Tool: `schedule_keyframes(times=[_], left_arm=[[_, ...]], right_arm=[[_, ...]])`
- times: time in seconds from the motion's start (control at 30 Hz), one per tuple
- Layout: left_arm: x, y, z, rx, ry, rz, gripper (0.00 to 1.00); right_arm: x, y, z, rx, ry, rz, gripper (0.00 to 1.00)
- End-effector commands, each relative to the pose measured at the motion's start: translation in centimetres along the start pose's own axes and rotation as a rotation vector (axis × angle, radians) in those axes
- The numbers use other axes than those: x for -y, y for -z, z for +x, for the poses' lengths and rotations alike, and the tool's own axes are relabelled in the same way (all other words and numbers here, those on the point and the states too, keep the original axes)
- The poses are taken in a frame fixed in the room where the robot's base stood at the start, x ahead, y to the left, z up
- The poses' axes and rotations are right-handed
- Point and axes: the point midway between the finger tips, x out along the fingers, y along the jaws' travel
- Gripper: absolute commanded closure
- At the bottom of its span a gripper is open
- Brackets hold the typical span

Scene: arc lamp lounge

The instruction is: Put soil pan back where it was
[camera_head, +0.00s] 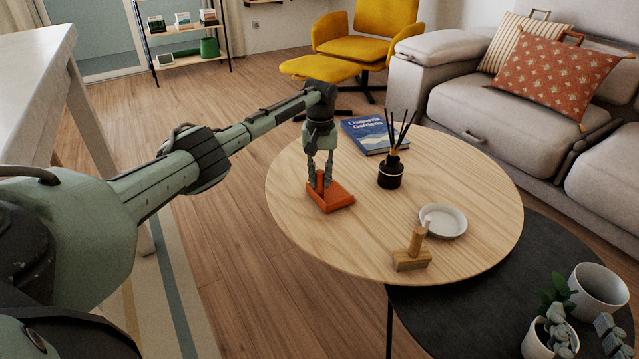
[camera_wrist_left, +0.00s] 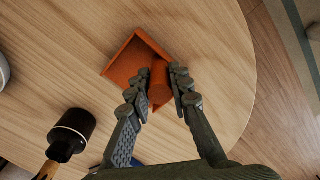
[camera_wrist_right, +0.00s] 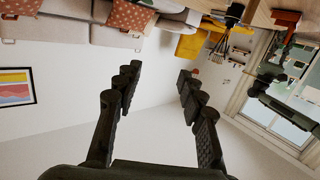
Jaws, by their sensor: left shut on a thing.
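The orange soil pan (camera_head: 338,197) is at the left part of the round wooden table (camera_head: 300,235), on its top or just above it; I cannot tell which. My left gripper (camera_head: 320,184) points down and is shut on the pan's upright handle. In the left wrist view, the handle of the soil pan (camera_wrist_left: 131,60) is between the fingers of the left gripper (camera_wrist_left: 158,88). My right gripper (camera_head: 612,335) shows at the lower right edge of the head view, beside the plants. In the right wrist view, the right gripper (camera_wrist_right: 155,82) is open and empty.
On the wooden table are a blue book (camera_head: 372,136), a black reed diffuser (camera_head: 391,172), a white dish (camera_head: 443,221) and a wooden brush (camera_head: 412,254). A lower dark table (camera_head: 480,310) holds a white pot (camera_head: 598,290) and a potted plant (camera_head: 550,335). The table's front left is clear.

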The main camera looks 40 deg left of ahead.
Motion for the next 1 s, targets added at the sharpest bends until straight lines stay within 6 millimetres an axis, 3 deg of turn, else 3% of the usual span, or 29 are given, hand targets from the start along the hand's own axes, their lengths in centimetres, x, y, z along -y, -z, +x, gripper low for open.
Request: schedule_keyframes(times=[0.23,0.7,0.73,0.87,1.0], left_arm=[[-0.1,0.1,0.4,-0.001,-0.001,-0.001,1.00],[-0.1,0.0,0.7,0.000,-0.001,-0.001,1.00],[-0.1,0.0,0.7,0.000,0.000,-0.001,0.77],[-0.1,0.0,0.7,0.000,0.000,0.000,0.61],[-0.1,0.0,0.7,0.000,0.000,0.000,0.60]], right_arm=[[1.4,3.2,-0.1,-0.156,0.028,0.023,0.60],[1.2,3.1,-0.1,-0.144,0.025,0.021,0.60],[1.2,3.0,-0.1,-0.143,0.025,0.020,0.60],[1.2,3.0,-0.1,-0.145,0.025,0.020,0.60],[1.2,3.0,-0.1,-0.145,0.025,0.020,0.60]])
